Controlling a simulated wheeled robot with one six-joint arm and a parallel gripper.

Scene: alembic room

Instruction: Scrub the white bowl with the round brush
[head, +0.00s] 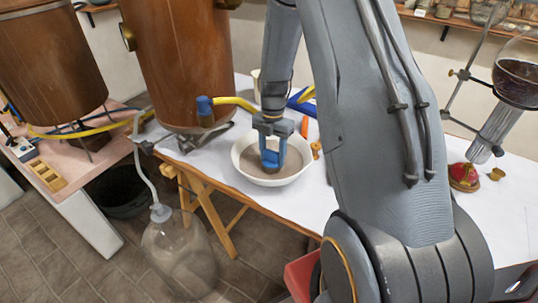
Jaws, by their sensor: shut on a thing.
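The white bowl (240,148) stands upright on the white-covered table, near its front edge. Its inside looks grey-brown below a white rim. My gripper (271,163) points down into the bowl, with its blue fingers over the bowl's middle. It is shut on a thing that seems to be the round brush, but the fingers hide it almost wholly. I cannot tell whether the brush touches the bowl's floor.
A large copper vessel (178,62) stands left of the bowl. An orange object (304,126) and a blue object (300,103) lie behind the bowl. A red and gold item (463,177) stands at the right. A glass jar (180,250) is on the floor.

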